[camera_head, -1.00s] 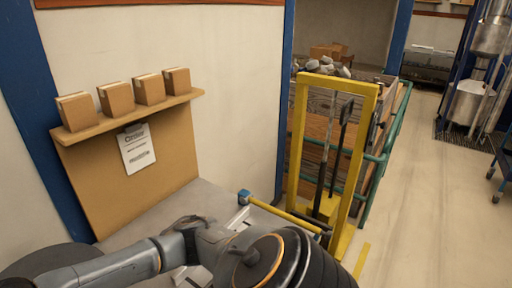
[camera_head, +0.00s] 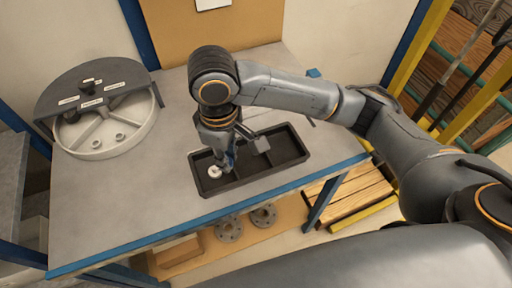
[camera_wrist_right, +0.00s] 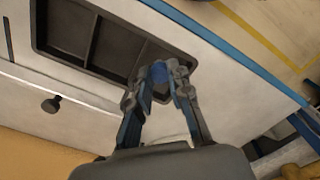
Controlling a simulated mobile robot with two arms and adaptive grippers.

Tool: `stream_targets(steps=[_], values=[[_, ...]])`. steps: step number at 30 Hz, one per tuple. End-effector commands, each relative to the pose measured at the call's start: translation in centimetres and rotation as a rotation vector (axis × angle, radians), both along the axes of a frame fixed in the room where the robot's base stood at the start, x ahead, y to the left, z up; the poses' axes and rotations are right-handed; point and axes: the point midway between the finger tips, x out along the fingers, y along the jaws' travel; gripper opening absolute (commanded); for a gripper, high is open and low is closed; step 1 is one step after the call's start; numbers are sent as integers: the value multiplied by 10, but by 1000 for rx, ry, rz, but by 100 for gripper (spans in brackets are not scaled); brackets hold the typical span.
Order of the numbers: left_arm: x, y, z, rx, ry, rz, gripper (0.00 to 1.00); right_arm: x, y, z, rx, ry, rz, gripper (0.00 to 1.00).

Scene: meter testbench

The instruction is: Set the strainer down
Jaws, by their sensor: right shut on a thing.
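My right gripper (camera_head: 228,165) points down over the left end of a dark divided tray (camera_head: 245,182) on the grey bench. A small white round part (camera_head: 214,172) shows in the tray's left compartment beside the fingers. The tray's other compartments look empty in the wrist view (camera_wrist_right: 70,28). My left gripper is out of view.
A round pale housing with a dark half cover (camera_head: 100,115) stands at the bench's left. Bare bench top (camera_head: 120,205) lies left of the tray. The blue front edge (camera_head: 200,222) runs close to the tray. Flanges (camera_head: 229,229) sit on a lower shelf.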

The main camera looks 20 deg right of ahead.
Motion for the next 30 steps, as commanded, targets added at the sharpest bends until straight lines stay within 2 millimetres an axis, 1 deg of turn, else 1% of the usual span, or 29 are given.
stream_targets(steps=[1, 5, 6, 9, 12, 17, 20, 25, 27, 30], values=[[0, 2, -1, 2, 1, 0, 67, 9, -11, -7, -2, 6, -9, 6], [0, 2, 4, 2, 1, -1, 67, 31, -35, -19, -5, 3, -9, 6], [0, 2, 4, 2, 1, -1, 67, 35, -38, -30, -4, 5, -7, 6], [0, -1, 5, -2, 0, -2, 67, 45, -48, -48, -2, 3, -5, 6], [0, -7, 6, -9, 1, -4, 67, 52, -56, -60, -2, 2, -3, 6], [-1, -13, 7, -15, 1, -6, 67, 58, -60, -69, -1, 1, -1, 6], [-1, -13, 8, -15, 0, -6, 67, 63, -67, -79, -2, 2, -3, 6], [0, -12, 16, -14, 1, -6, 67, 62, -66, -102, -1, 2, 0, 6], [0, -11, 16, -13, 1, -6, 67, 62, -66, -107, -1, 1, 0, 6], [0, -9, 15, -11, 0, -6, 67, 62, -66, -108, -1, -1, 0, 6]])
